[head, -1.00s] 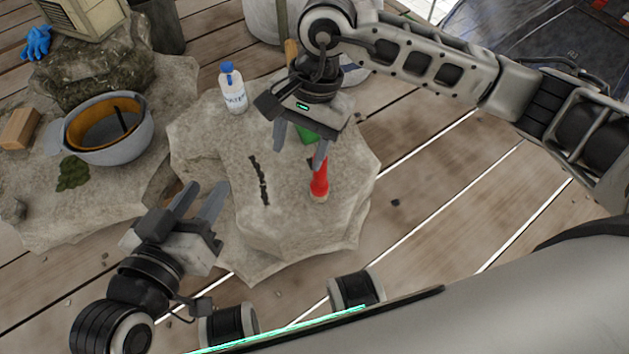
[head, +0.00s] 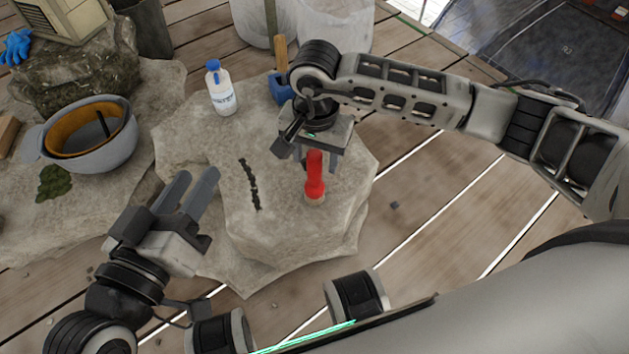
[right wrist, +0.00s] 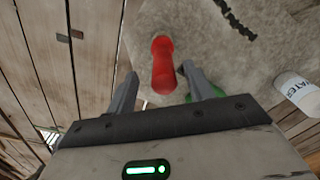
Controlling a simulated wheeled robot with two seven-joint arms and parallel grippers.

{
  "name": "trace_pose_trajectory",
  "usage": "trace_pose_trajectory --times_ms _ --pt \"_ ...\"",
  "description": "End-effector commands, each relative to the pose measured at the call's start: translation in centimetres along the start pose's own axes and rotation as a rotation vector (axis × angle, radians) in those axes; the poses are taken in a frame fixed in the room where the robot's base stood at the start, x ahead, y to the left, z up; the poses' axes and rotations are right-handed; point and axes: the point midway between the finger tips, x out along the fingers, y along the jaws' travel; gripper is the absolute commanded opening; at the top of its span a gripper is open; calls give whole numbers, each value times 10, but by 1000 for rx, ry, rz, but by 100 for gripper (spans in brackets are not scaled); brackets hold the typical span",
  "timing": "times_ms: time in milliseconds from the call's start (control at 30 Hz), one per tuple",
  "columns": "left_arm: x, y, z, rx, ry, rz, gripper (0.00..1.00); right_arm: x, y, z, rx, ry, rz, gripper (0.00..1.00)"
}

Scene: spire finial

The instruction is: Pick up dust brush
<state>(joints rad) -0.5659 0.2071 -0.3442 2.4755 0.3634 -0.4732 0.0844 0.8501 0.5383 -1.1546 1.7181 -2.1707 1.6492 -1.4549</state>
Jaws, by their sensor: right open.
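The dust brush appears to be the red-handled piece with a pale end (head: 315,187), on the front right of the flat rock (head: 215,135). In the right wrist view the red brush (right wrist: 163,62) lies between the fingertips, with no clear contact. My right gripper (head: 309,162) is open over the rock at the brush's far end; it also shows in the right wrist view (right wrist: 160,76). My left gripper (head: 197,182) is open and empty, over the rock's left front edge, away from the brush.
A water bottle (head: 221,90) stands at the rock's back left. A dark strip (head: 249,184) lies left of the brush. A green item (right wrist: 206,91) is partly hidden by a right finger. A grey helmet (head: 90,150) sits on the left rock. A wooden-handled tool (head: 280,55) is behind.

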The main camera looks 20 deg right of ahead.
Motion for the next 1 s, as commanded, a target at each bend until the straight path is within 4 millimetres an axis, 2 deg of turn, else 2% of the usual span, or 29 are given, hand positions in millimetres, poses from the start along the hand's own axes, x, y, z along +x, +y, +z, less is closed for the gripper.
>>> trace_pose_trajectory --times_ms 133,233,400,533,700,733,1000 --pt "1 -1 8 -38 13 20 36 26 -3 -2 2 -4 1 52" --pt "2 0 4 -57 38 34 36 41 -4 -2 2 -5 1 52" --pt "2 6 -15 -44 95 57 36 46 -4 -3 1 -2 0 52" --pt "3 7 -17 -42 97 59 36 46 -4 -3 1 -2 0 52" --pt "3 7 -15 -41 93 58 36 46 -4 -3 1 -2 0 5" --pt "3 7 -14 -41 92 58 36 46 -4 -3 1 -2 0 0" --pt "2 6 -11 -44 80 54 36 44 -4 -3 1 -1 -1 0"
